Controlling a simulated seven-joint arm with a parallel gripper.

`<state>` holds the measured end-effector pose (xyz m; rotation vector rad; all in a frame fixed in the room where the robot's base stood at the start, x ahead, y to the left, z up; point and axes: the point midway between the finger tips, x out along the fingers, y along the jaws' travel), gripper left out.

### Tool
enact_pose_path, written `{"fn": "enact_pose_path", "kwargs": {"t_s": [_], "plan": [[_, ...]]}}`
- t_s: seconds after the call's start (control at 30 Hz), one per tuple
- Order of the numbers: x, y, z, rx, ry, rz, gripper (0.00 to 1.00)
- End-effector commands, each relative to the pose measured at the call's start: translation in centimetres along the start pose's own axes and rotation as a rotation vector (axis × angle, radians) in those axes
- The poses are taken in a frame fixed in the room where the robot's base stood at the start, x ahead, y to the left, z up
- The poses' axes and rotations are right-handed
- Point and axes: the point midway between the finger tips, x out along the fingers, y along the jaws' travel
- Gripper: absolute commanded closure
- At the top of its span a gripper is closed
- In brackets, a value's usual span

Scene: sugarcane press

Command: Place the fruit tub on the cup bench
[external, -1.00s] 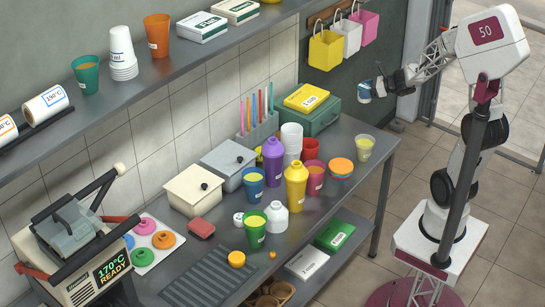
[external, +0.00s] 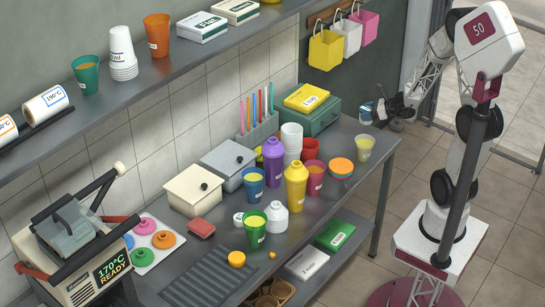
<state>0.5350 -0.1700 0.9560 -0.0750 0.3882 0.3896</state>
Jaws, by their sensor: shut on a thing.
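My gripper (external: 379,111) is shut on a small white and blue tub (external: 366,113), which I take to be the fruit tub. The gripper covers part of it and its contents cannot be made out. It is held up near the far right corner of the grey cup bench (external: 372,170), apart from the cups. I cannot tell whether it is over the bench top or just past its edge. A clear cup with a yellow-green filling (external: 364,148) stands on the bench below it in the picture.
A green case (external: 318,117) stands at the back. Hanging bins (external: 326,50) are on the wall. The bench's right end has some bare room.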

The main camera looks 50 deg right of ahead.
Motion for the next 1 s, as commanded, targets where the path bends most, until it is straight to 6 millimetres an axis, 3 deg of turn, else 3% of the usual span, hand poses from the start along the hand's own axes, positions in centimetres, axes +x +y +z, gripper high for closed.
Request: {"fn": "enact_pose_path", "kwargs": {"t_s": [0.47, 1.0], "plan": [[0.2, 0.0, -0.4, -0.001, 0.000, 0.000, 0.56], [2.2, 0.0, -5.2, 0.001, 0.001, 0.000, 0.56]]}}
